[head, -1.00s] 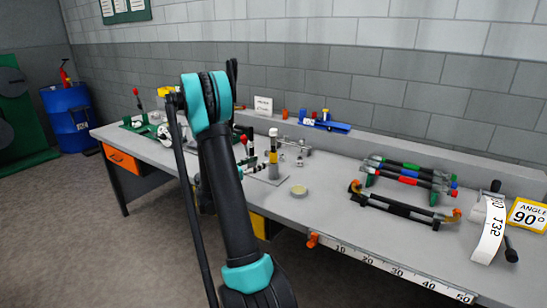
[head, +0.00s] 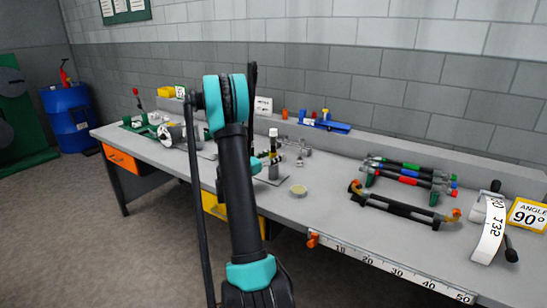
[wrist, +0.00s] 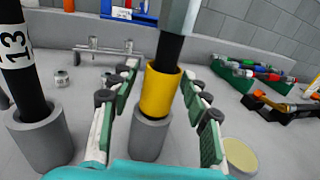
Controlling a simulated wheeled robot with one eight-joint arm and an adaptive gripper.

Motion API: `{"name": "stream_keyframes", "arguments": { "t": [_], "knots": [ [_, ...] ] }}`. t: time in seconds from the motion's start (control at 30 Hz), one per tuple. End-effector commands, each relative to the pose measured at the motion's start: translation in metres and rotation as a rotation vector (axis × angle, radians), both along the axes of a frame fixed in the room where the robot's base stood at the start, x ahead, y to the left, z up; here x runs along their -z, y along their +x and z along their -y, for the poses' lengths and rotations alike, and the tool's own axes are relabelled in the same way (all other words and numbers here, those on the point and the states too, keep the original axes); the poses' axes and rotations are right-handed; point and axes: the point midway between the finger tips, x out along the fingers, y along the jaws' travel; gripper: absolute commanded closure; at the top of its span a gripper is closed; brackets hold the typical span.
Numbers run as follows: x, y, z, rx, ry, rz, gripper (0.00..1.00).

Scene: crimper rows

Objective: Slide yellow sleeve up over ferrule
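The yellow sleeve (wrist: 161,92) is around a black hose (wrist: 171,48) in the wrist view, low on it and just above a grey round holder (wrist: 151,136). The grey ferrule (wrist: 179,14) is higher on the hose, at the top edge, with bare black hose between it and the sleeve. My gripper (wrist: 159,76) is open, with one green-padded finger on each side of the sleeve and a visible gap on both sides. In the head view the hose (head: 273,143) stands upright just right of my arm, which hides most of my gripper.
A round yellowish dish (head: 298,190) lies to the right. A rack of coloured-band hoses (head: 410,172) is farther right. The bench front has a ruler (head: 385,268).

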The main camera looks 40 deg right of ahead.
Motion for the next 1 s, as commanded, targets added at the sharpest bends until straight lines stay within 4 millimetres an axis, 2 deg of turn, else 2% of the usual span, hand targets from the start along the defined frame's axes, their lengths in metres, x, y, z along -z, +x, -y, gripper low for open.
{"name": "stream_keyframes", "arguments": {
  "t": [0.03,0.33,0.67,1.0],
  "knots": [
    [0.0,0.0,0.0,0.0,0.0,0.0,0.63],
    [0.0,0.0,0.0,0.0,0.0,0.0,1.0],
    [-0.003,0.0,0.0,0.0,0.0,0.0,1.0],
    [-0.035,0.0,0.0,0.0,0.0,0.0,1.0]
  ]
}}
